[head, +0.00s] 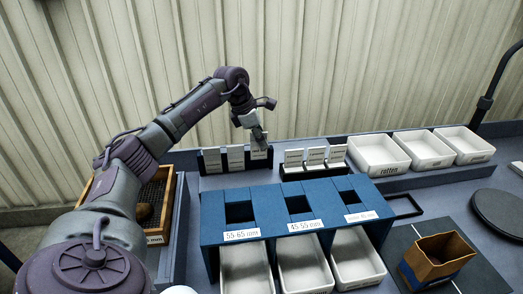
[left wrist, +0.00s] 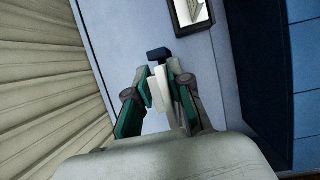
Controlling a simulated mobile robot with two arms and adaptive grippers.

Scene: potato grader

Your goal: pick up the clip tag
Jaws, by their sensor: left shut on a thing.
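My left gripper (head: 259,137) is above the back edge of the bench, over the right end of a dark rack of upright white tags. In the left wrist view its green-padded fingers (left wrist: 160,95) are shut on a pale, narrow clip tag (left wrist: 163,82). A dark block (left wrist: 158,54) shows just past the fingertips. In the head view the held clip tag (head: 260,154) shows just below the fingers; I cannot tell whether it is clear of the rack. Two other white tags (head: 235,157) stand to its left. My right gripper is not in view.
A second dark rack (head: 312,168) with white tags stands just right. White trays (head: 380,153) line the back right. A blue sizing stand (head: 262,205) with labelled openings fills the middle front, with white bins (head: 246,268) below. A brown paper bag (head: 436,262) stands front right.

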